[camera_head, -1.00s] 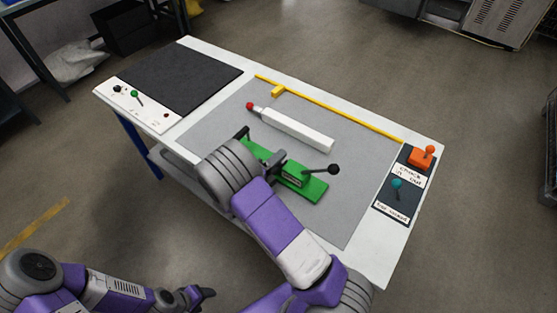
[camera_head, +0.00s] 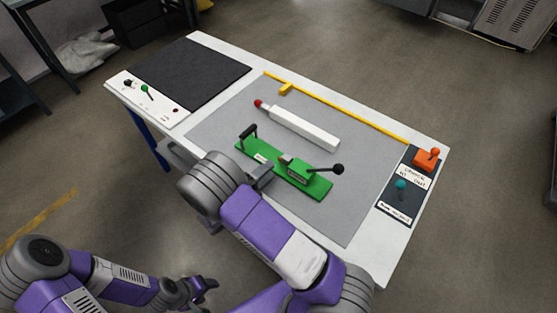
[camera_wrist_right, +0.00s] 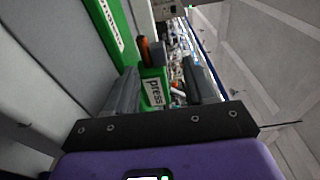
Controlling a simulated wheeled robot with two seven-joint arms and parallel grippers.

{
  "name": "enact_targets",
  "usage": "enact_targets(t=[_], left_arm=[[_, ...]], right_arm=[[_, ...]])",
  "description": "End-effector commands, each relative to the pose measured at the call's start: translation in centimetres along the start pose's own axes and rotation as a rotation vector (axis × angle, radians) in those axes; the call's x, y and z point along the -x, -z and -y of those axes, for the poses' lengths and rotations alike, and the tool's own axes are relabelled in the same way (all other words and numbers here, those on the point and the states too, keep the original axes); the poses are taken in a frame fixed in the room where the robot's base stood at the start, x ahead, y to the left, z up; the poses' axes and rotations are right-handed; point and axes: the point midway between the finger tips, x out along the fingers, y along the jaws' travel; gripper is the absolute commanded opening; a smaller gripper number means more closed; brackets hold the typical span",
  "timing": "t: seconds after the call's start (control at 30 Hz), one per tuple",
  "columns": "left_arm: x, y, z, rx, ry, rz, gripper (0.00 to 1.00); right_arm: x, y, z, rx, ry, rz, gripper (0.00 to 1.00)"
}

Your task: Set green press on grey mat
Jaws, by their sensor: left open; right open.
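The green press (camera_head: 312,183) lies flat on the grey mat (camera_head: 349,205), with a black lever knob at its right and a black upright handle at its left end. My right gripper (camera_head: 266,172) is at the press's near side, partly hidden by its own wrist. In the right wrist view the open fingers (camera_wrist_right: 158,82) stand apart, with the green press (camera_wrist_right: 120,42) and its "press" label ahead; I cannot tell whether they touch it. My left gripper (camera_head: 200,288) is open and empty, off the table at lower left.
A white bar with a red tip (camera_head: 300,127) lies behind the press. A yellow rail (camera_head: 345,108) runs along the back. A black mat (camera_head: 190,75) and a white control panel (camera_head: 145,98) are at left. An orange-knobbed panel (camera_head: 427,160) is at right.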

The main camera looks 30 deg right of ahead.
Motion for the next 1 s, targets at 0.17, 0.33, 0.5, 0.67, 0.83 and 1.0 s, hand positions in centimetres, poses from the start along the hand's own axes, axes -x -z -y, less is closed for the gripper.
enact_targets(t=[0.17,0.33,0.5,0.67,0.83,1.0], left_arm=[[0.6,0.0,-0.2,0.0,0.0,0.0,0.6],[0.7,0.0,-0.3,0.0,0.0,0.0,0.6],[0.7,0.0,-0.3,0.0,0.0,0.0,0.6],[0.7,0.0,-0.3,0.0,0.0,0.0,0.6],[0.7,0.0,-0.3,0.0,0.0,0.0,0.6],[1.1,-0.1,-0.4,0.0,0.0,0.0,0.6]], right_arm=[[2.8,0.0,0.1,0.0,0.0,0.001,0.54],[3.8,0.0,0.0,0.0,0.001,0.0,0.54],[3.9,0.0,0.0,0.0,0.0,-0.001,0.54],[3.8,0.0,0.0,0.0,0.0,-0.001,0.54],[3.8,0.0,0.0,0.0,0.0,-0.001,0.54],[4.4,0.0,0.1,-0.073,-0.046,-0.033,0.54]])
